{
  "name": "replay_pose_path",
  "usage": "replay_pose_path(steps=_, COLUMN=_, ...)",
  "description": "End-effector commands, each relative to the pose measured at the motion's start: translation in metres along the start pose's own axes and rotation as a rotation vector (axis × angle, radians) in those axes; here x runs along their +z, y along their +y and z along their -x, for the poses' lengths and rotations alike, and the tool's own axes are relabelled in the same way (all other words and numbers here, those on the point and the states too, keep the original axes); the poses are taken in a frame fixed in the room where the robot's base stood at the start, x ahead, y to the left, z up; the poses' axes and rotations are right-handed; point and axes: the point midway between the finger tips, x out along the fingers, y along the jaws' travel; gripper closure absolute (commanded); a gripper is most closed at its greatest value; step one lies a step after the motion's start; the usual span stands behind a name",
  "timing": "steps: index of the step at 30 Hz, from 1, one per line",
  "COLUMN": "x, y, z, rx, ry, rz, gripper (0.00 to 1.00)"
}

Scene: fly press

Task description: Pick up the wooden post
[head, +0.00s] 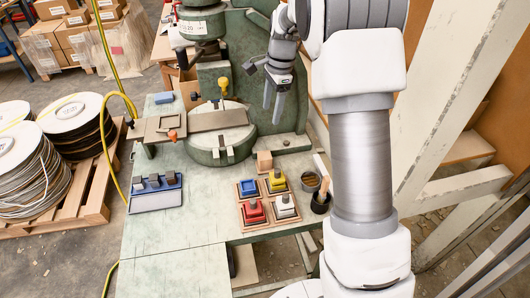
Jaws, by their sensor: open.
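The wooden post (264,162) looks like a short, light-brown block standing on the green bench top, just behind the small coloured trays.
Trays with blue (248,187), yellow (276,179), red (253,211) and white (284,206) pieces stand in front of the post. The green press (220,145) rises behind.

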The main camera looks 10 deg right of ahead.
Motion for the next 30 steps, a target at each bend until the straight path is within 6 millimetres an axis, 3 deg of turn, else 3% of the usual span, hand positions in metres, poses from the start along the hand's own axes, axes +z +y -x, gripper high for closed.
replay_pose_path(steps=3, x=-0.007, y=-0.013, z=-0.024, rx=0.028, ry=-0.009, rz=-0.087, gripper=0.30)
replay_pose_path(steps=9, x=-0.013, y=-0.022, z=-0.045, rx=0.052, ry=-0.013, rz=-0.169, gripper=0.30)
replay_pose_path(steps=14, x=-0.013, y=-0.022, z=-0.061, rx=0.057, ry=-0.015, rz=-0.182, gripper=0.30)
replay_pose_path(steps=24, x=-0.012, y=-0.018, z=-0.133, rx=0.057, ry=-0.015, rz=-0.180, gripper=0.30)
replay_pose_path(steps=30, x=-0.011, y=-0.017, z=-0.163, rx=0.054, ry=-0.014, rz=-0.179, gripper=0.30)
